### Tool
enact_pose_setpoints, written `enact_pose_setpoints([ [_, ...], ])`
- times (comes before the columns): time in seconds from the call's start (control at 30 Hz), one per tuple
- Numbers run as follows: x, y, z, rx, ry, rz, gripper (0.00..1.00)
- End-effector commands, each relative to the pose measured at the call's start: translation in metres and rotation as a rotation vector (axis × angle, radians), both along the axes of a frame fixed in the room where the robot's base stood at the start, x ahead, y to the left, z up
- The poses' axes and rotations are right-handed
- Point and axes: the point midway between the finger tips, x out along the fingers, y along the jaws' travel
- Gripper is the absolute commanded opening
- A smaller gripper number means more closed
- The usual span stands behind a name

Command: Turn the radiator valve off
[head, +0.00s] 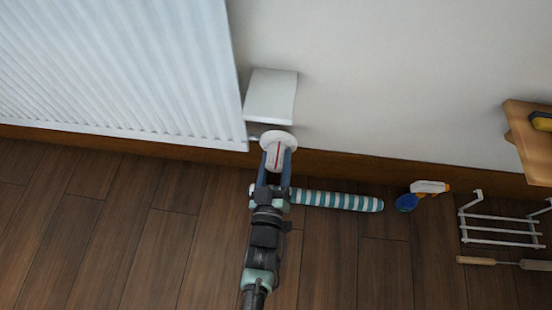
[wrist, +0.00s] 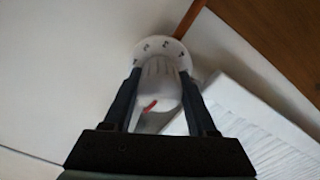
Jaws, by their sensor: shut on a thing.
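The radiator valve (head: 277,138) is a white knob with a round collar and a red mark, at the lower right corner of the white radiator (head: 120,70). In the wrist view the valve knob (wrist: 158,88) sits between the two dark fingers, its red mark toward the lower left. The radiator's ribbed face (wrist: 255,120) is at the right there.
A white box-like panel (head: 271,95) is on the wall just above the valve. On the wooden floor to the right lie a teal-striped roll (head: 335,200), a spray bottle (head: 422,194), a white wire rack (head: 500,230) and a wooden-handled tool (head: 480,261). A wooden shelf (head: 530,150) stands far right. The left floor is clear.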

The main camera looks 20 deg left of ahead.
Motion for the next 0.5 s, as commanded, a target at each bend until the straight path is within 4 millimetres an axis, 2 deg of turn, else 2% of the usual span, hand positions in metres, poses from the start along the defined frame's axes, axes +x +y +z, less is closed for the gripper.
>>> enact_pose_setpoints([
  [0.2, -0.0007, -0.0002, -0.0003, -0.096, -0.028, 0.000, 0.02],
  [0.5, -0.0007, 0.0000, -0.0002, -0.146, -0.042, 0.000, 0.02],
])
